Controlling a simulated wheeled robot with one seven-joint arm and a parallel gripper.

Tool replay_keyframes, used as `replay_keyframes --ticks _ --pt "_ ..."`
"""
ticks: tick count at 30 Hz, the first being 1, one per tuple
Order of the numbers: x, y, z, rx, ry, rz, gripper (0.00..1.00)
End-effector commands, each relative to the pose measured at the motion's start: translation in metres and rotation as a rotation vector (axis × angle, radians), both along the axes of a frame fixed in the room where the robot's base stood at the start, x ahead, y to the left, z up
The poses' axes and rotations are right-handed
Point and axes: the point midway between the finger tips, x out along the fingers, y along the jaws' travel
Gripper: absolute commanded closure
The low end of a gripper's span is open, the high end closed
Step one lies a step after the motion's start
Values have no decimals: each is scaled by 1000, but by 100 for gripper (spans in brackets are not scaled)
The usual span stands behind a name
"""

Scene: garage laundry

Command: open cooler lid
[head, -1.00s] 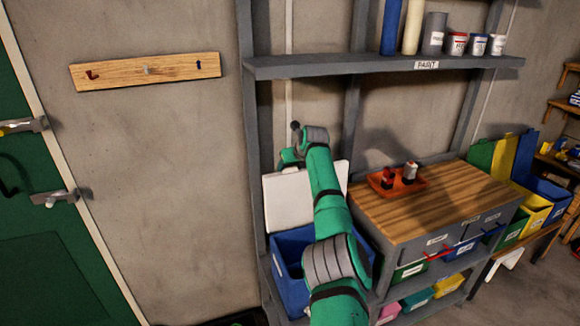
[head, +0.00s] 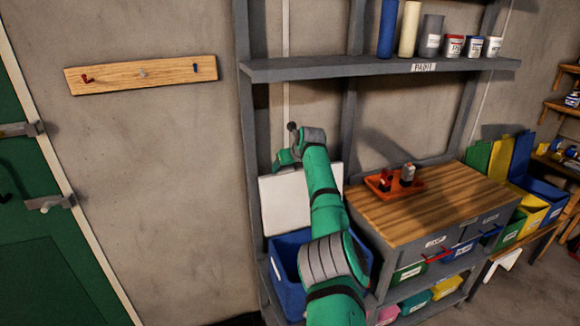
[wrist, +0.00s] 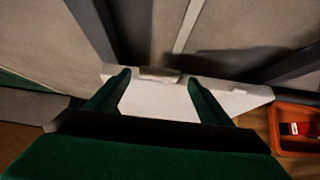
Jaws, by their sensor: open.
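The blue cooler (head: 287,272) sits on the shelf unit at the lower middle of the head view, partly hidden by my arm. Its white lid (head: 285,207) stands raised, nearly upright, at the back of the cooler. In the wrist view the lid (wrist: 155,101) shows between and beyond my fingers, with a small raised part at its far edge. My gripper (wrist: 157,77) is open, its fingers spread over the lid with nothing visibly clamped. In the head view my gripper (head: 286,158) is by the lid's top edge; I cannot tell whether it touches.
A wooden-topped drawer cabinet (head: 440,205) stands right of the cooler, with an orange tray (head: 408,186) on it. The paint shelf (head: 375,68) spans above my arm. Grey uprights stand close to the lid. The wall at left is clear below the hook rail (head: 140,74).

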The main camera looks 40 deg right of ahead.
Motion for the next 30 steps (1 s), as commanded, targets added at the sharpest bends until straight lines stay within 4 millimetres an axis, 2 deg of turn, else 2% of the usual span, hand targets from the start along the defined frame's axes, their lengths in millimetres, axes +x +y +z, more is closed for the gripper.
replay_keyframes --ticks 13,30 --pt "-19 6 18 -1 1 1 27" --pt "-70 16 73 -1 -2 -5 27"
